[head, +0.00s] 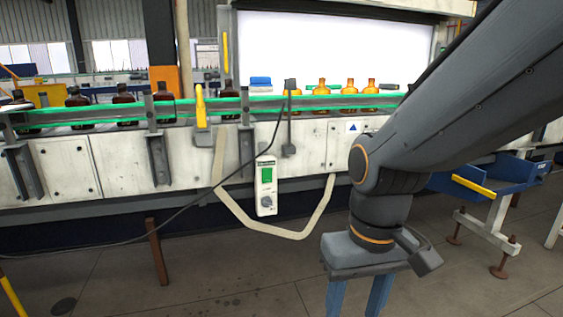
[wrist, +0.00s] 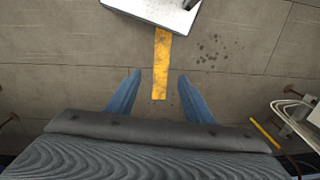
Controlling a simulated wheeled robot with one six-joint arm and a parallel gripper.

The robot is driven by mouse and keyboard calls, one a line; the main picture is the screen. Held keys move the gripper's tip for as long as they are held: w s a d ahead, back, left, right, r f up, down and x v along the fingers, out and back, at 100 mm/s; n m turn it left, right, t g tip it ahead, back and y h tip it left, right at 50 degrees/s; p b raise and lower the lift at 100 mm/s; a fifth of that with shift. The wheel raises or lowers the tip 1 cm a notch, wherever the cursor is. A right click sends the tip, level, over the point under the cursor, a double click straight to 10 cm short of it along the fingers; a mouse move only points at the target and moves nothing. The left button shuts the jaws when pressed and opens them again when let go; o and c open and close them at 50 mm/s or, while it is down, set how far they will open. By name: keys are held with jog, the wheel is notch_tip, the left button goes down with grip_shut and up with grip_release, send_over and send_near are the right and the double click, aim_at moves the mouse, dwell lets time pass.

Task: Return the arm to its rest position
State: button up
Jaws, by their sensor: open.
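My gripper (head: 361,297) hangs at the lower right of the head view, at the end of my dark grey arm. It points down over the floor, in front of the conveyor. Its two blue fingers are apart with nothing between them. In the wrist view my gripper (wrist: 160,92) shows the same blue fingers spread wide, with bare floor and part of a yellow floor stripe (wrist: 161,65) seen between them. The fingertips touch nothing. My arm hides part of the conveyor's right side in the head view.
A conveyor (head: 110,160) with a green-edged rail runs across the head view. It carries dark bottles (head: 124,98) at left and lit amber bottles (head: 322,87) before a bright panel (head: 330,45). A blue trough (head: 480,178) stands at right.

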jog(key=d+r+m+p, duration=0.2)
jog(key=d+r+p, duration=0.5)
jog(key=p, duration=0.6)
jog(key=shift+d+h, duration=0.3)
jog(key=shift+d, duration=0.1)
jog(key=shift+w, duration=0.1)
